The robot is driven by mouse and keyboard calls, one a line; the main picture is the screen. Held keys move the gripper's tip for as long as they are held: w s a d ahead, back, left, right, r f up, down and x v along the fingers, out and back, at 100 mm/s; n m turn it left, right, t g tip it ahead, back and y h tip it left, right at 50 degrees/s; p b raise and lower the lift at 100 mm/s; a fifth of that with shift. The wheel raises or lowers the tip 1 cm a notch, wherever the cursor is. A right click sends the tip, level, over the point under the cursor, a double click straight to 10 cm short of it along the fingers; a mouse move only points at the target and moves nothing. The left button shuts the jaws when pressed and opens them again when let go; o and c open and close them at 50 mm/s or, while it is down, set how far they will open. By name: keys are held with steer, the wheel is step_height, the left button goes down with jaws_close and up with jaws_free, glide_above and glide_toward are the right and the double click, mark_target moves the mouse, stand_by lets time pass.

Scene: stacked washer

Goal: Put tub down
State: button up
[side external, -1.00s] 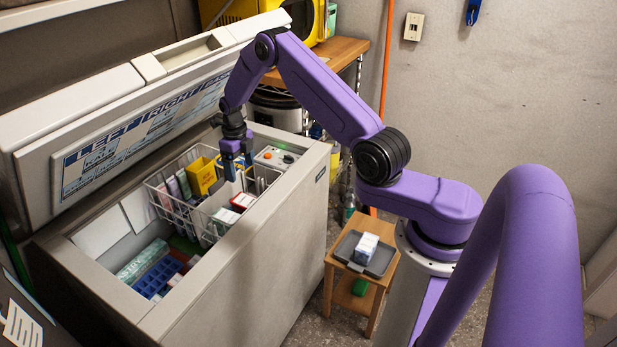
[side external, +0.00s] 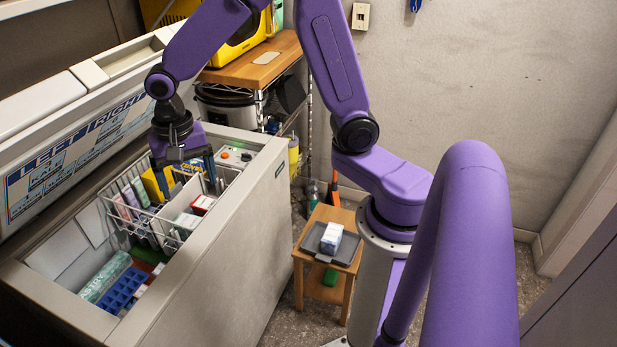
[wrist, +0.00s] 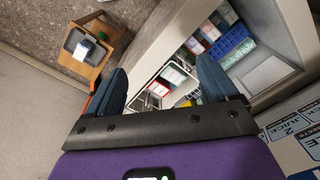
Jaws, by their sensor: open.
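A small white box-shaped tub (side external: 331,238), with a bluish side, rests on the dark grey tray (side external: 313,243) on a small wooden stool (side external: 299,265). Nothing holds it. It also shows in the wrist view (wrist: 84,48), at the upper left. My gripper (side external: 188,188) is open and empty, pointing down over the wire basket (side external: 135,232) in the open chest freezer. It is well left of the tub in the side view. In the wrist view, both fingers (wrist: 160,72) are apart with part of the basket between them. Whether they touch anything in it is unclear.
The basket holds several cartons and a yellow box (side external: 150,186). A blue ice tray (side external: 122,290) lies in the freezer bottom. The freezer's front wall (side external: 232,250) stands between basket and stool. The lid (side external: 75,165) is raised. Floor shows around the stool.

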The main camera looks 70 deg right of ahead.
steer(key=s+d+r+n, duration=0.1)
steer(key=s+d+n, duration=0.1)
steer(key=s+n, duration=0.8)
steer(key=s+d+r+n, duration=0.2)
steer(key=s+n, duration=0.8)
steer(key=s, duration=0.3)
steer(key=shift+s+r+n, duration=0.25)
steer(key=shift+n, duration=0.05)
steer(key=shift+d, duration=0.1)
stand_by(0.7)
